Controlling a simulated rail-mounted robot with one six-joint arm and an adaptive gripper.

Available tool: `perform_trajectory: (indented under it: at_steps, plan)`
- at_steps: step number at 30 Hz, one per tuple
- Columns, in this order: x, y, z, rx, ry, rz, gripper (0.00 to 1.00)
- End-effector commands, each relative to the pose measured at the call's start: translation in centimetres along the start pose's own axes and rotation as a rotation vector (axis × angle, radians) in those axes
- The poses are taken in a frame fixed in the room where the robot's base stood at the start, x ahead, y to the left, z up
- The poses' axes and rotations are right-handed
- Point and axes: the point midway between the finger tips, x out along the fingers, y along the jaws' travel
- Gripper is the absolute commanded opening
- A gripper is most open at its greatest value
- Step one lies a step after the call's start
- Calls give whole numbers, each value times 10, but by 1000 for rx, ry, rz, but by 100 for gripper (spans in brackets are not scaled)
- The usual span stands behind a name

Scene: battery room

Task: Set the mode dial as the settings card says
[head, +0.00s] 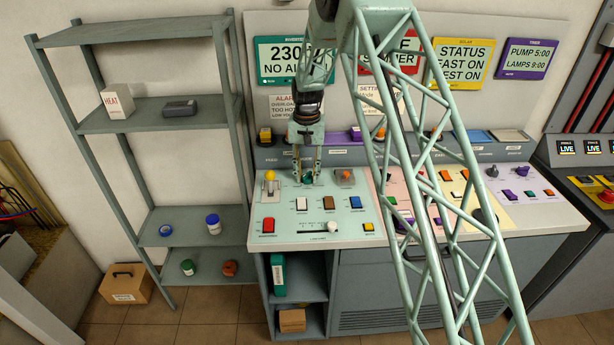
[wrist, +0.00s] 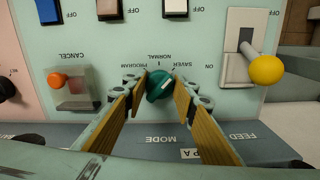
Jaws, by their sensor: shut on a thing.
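The mode dial (wrist: 160,88) is a teal knob with a white pointer mark, in the wrist view. It sits between the fingers of my gripper (wrist: 160,92), which are shut on its sides. The picture is upside down there; the labels PROGRAM, NORMAL and SAVER stand around the dial. The white mark points to the right side of the wrist picture, the side of SAVER; the exact setting is hard to tell. In the head view my gripper (head: 305,172) reaches down on the pale green panel. The settings card (head: 365,92) on the back wall is mostly hidden behind my arm.
Rocker switches (wrist: 174,8) line the panel beyond. A slider (head: 331,227) lies nearer the panel's front.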

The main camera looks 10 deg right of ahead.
Motion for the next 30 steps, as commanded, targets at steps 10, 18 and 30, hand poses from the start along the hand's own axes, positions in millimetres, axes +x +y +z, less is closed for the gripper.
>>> perform_trajectory:
  at_steps: [10, 18, 30]
  plan:
    - [0, 0, 0, 51, 1, 0, 15]
    - [0, 0, 0, 51, 0, 0, 15]
    - [0, 0, 0, 50, 0, 0, 39]
